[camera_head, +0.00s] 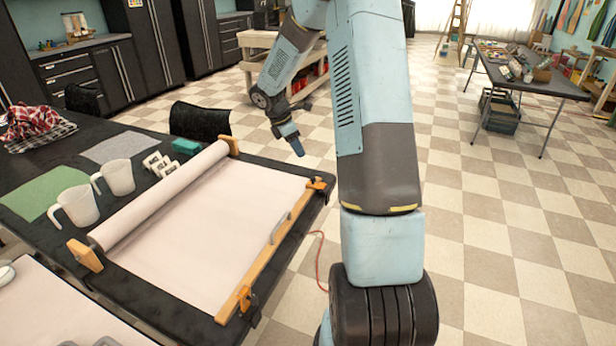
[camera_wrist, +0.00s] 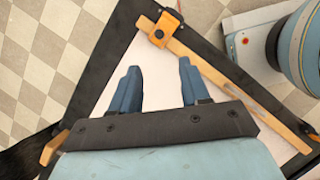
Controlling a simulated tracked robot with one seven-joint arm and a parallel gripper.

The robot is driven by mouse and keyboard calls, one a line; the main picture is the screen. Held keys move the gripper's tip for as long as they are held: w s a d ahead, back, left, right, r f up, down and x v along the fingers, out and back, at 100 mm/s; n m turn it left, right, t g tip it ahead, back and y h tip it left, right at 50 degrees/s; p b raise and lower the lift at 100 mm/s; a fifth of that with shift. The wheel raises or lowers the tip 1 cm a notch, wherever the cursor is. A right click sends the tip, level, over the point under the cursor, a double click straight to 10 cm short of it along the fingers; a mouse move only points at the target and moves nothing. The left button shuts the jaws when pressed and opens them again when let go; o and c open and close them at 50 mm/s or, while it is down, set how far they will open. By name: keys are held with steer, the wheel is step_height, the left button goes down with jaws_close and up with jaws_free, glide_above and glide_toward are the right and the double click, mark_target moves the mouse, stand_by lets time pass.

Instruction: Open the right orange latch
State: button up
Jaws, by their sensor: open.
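Two orange latches sit at the ends of a wooden bar (camera_head: 262,258) along the right edge of a black table. The far latch (camera_head: 318,185), further right in the head view, sits at the table corner; it also shows in the wrist view (camera_wrist: 161,28), with a dark round knob. The near latch (camera_head: 246,297) is at the bar's front end. My gripper (camera_head: 298,150) hangs above the far edge of the table, apart from the far latch. In the wrist view its blue fingers (camera_wrist: 160,72) are spread and empty, with the far latch ahead of their tips.
A roll of pale paper (camera_head: 165,195) lies between wooden brackets, its sheet (camera_head: 225,225) spread to the bar. Two white mugs (camera_head: 76,207), a green cloth (camera_head: 35,196) and small boxes stand left. A black chair (camera_head: 200,121) is behind.

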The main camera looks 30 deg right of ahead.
mark_target(313, 178)
steer(key=x, duration=1.4)
steer(key=shift+w+a, duration=0.1)
steer(key=shift+c, duration=0.2)
